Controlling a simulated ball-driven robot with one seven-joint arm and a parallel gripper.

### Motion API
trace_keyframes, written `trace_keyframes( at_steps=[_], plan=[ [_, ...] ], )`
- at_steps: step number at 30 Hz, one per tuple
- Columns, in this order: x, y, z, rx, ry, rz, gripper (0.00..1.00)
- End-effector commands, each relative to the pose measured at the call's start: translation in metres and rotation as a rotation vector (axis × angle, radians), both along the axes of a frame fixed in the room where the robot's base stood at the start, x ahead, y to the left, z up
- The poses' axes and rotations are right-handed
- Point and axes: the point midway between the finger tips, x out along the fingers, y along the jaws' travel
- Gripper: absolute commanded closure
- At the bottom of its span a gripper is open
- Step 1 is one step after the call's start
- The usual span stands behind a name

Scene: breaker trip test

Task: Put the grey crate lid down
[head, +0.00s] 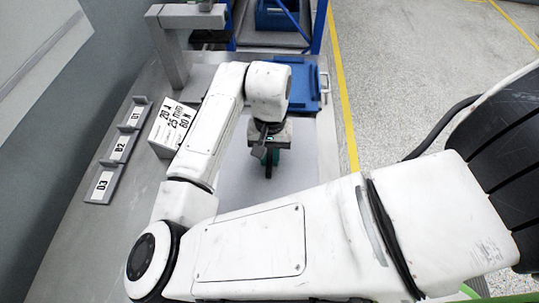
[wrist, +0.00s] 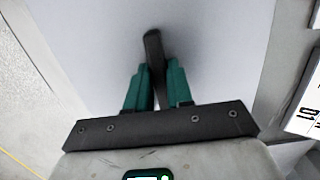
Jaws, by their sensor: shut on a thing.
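The grey crate lid is a broad, pale grey flat panel (wrist: 215,50) filling most of the wrist view. A dark upright handle (wrist: 152,48) stands at its middle. My gripper (wrist: 153,75) has green fingers closed on this handle. In the head view my gripper (head: 269,156) points down over the pale lid (head: 240,170), and my arm covers part of it. I cannot tell whether the lid rests on something or hangs just above it.
A blue case (head: 305,85) lies just beyond my gripper. A white box with printed figures (head: 172,128) and a grey rack of label cards (head: 122,148) stand to the left. A grey post (head: 175,55) rises behind. Floor with a yellow line (head: 340,90) lies right of the table.

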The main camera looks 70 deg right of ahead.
Motion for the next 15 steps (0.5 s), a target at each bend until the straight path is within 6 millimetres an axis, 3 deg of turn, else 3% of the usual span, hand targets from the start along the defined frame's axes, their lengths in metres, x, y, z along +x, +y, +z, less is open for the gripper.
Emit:
trace_keyframes(
  at_steps=[11,12,15],
  plan=[
    [0.0001,-0.0002,-0.0054,-0.001,0.0,0.0,1.0],
    [0.0003,-0.0001,-0.0048,-0.001,-0.001,0.0,0.76],
    [0.0003,-0.0002,-0.0046,-0.001,-0.001,0.0,0.67]
  ],
)
